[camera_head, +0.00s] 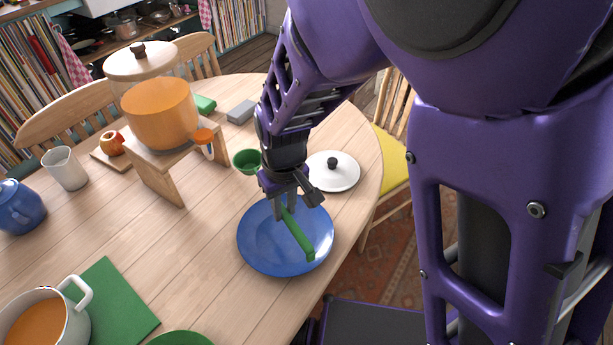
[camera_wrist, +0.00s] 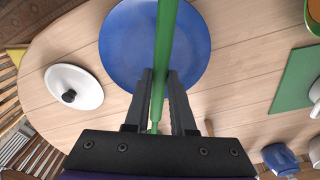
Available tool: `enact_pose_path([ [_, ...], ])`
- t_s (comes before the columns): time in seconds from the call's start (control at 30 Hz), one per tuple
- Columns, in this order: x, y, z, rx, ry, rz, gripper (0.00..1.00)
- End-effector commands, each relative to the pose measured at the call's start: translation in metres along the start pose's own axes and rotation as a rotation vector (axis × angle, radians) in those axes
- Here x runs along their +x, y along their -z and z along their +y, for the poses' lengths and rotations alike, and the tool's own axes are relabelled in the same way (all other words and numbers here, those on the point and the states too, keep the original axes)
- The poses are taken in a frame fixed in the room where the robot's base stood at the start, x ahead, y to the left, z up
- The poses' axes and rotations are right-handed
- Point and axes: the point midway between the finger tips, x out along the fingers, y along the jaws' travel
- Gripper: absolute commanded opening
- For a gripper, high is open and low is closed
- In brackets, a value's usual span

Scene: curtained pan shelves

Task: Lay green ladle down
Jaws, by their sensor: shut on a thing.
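The green ladle (camera_head: 298,236) is held by its handle in my gripper (camera_head: 284,212). In the wrist view, the handle (camera_wrist: 166,35) runs between the two fingers of my gripper (camera_wrist: 160,76), which are shut on it. The handle slants over the blue plate (camera_head: 262,252), its free end toward the plate's near right side. A green cup shape (camera_head: 247,161) lies in line with the handle beyond my gripper and looks like the ladle's bowl; the join is hidden. I cannot tell whether the handle touches the plate.
A white lid (camera_head: 345,180) lies right of my gripper. A wooden stand (camera_head: 158,178) with an orange-filled container stands to the left. A white pot (camera_head: 72,325) and a green mat (camera_head: 118,300) are at front left. Bare table lies left of the plate.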

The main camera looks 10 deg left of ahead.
Motion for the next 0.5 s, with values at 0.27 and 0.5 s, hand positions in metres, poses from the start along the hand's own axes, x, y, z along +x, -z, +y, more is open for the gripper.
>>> enact_pose_path([
  [0.27,0.051,-0.006,-0.002,-0.003,-0.001,-0.004,0.0],
  [0.5,0.07,-0.007,-0.002,-0.003,0.0,-0.003,0.0],
])
